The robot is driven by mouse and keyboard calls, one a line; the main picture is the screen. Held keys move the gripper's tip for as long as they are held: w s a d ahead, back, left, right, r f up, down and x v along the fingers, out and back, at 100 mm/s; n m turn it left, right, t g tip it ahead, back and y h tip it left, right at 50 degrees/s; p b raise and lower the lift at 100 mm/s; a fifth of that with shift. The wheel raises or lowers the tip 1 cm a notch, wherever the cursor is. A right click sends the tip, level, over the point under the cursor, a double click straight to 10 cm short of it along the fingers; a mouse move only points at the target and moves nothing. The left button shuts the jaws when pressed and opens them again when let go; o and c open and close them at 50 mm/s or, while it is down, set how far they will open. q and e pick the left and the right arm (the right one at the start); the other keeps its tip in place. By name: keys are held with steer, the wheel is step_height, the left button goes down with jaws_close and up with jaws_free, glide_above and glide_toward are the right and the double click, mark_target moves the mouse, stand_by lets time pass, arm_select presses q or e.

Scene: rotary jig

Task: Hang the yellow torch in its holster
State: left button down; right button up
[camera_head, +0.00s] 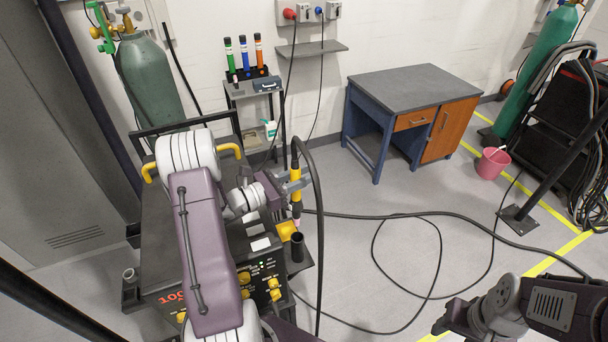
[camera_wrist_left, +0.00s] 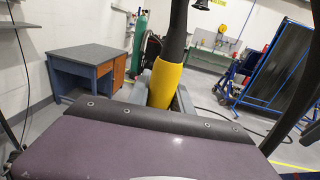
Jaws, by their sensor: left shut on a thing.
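The yellow torch (camera_head: 296,192) is upright beside the welding machine, with a black cable rising from its top and looping down. My left gripper (camera_head: 295,184) is shut on its yellow body, which also shows in the left wrist view (camera_wrist_left: 165,84). The torch's lower tip is just above a black tube-shaped holster (camera_head: 297,248) at the machine's right side. I cannot tell whether the tip is exactly over the opening. My right gripper (camera_head: 453,318) is low at the right, far from the torch, and its fingers are not clear.
The black welding machine (camera_head: 160,262) with orange knobs is under my left arm. A small shelf with marker-coloured cylinders (camera_head: 244,55) stands behind. A workbench (camera_head: 414,80) and pink bucket (camera_head: 493,163) are farther right. Black cable (camera_head: 400,215) loops across the otherwise open floor.

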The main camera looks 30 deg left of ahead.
arm_select(q)
step_height(320, 180, down, 14)
steer(key=b, duration=1.2)
steer(key=shift+f, duration=0.2)
steer(key=shift+f+b, duration=0.7)
stand_by(0.5)
steer(key=c, duration=1.1)
jaws_free()
steer(key=shift+o, duration=0.2)
steer(key=b+v, duration=0.1)
steer(key=v, duration=0.8)
steer(key=shift+s+b, duration=0.1)
steer(key=shift+b, duration=0.2)
